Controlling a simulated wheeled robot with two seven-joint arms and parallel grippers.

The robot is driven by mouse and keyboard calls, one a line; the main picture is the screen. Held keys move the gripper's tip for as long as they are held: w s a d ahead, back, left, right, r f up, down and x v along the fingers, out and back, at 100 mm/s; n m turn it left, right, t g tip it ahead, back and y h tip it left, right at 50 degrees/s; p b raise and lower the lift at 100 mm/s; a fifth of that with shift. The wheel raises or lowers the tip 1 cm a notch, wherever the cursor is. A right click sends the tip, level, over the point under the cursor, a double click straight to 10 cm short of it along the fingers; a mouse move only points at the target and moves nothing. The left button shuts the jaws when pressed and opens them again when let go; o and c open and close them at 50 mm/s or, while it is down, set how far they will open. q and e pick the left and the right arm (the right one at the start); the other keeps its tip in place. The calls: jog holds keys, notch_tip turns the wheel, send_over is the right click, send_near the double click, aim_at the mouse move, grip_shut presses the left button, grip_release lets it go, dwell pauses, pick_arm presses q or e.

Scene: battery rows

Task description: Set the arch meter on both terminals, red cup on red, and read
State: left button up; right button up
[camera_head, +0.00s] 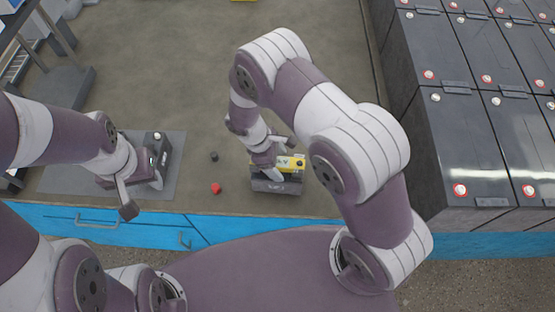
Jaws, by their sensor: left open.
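A dark box-shaped battery (158,155) stands on a grey mat at the left of the bench, with a pale round terminal on top. My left gripper (123,188) is open at the battery's near left side; its arm covers part of the battery, and I cannot tell whether they touch. A yellow-topped unit (289,163), which looks like the arch meter, sits in a dark grey block (277,186) near the bench's front edge. My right gripper (279,157) is at the yellow unit's left part and covers some of it. Whether its jaws grip it is unclear. The cups are not clearly visible.
A red cap (216,188) and a black cap (214,156) lie on the bench between the grippers. The grey mat (70,178) is bare at left. Rows of large black batteries (470,150) fill the right. The bench's back middle is clear.

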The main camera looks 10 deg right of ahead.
jog(key=b+v, duration=0.1)
jog(key=v, duration=0.9)
jog(key=shift+a+b, duration=0.1)
jog(key=shift+b, duration=0.3)
jog(key=p+v, duration=0.1)
jog(key=v, duration=0.1)
jog(key=shift+r, duration=0.3)
jog(key=shift+w+a, duration=0.1)
